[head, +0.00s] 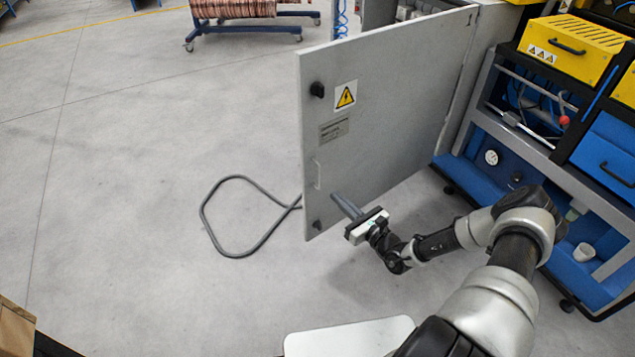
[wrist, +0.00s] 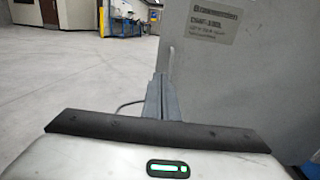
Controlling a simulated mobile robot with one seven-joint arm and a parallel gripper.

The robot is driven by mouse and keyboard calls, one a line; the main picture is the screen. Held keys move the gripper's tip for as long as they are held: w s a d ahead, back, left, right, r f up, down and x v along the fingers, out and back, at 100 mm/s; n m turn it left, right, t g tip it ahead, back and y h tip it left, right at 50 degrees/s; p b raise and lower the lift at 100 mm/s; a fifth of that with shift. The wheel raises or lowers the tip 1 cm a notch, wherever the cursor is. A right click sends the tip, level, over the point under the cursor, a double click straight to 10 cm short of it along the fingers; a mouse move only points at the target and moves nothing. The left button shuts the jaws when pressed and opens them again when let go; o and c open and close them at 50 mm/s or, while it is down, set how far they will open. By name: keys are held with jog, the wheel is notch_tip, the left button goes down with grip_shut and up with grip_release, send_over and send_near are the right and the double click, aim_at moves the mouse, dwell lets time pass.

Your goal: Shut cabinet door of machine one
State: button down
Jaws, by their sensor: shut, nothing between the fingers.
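The grey cabinet door (head: 400,110) of the machine stands wide open, marked 1 at its upper right corner. It carries a yellow warning sign, a label plate, two black latches and a pale handle (head: 317,173) near its free edge. My gripper (head: 338,199) is in front of the door's lower part, close to the handle, with its fingers shut and empty. In the wrist view the shut fingers (wrist: 160,98) point toward the door (wrist: 225,75) near its edge, with the handle (wrist: 171,58) just beyond. I cannot tell whether the fingertips touch the door.
A grey cable (head: 215,225) loops on the floor left of the door. The machine's blue and yellow frame (head: 540,155) stands at the right. A blue trolley with copper tubes (head: 250,12) is at the back.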

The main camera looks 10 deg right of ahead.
aim_at(306, 169)
jog(key=b+x, duration=0.2)
jog(key=x, duration=1.1)
jog(key=shift+s+a+b, duration=0.1)
jog(key=shift+b, duration=0.3)
jog(key=shift+w+a, duration=0.2)
jog(key=shift+w, duration=0.2)
jog(key=shift+w+a, duration=0.1)
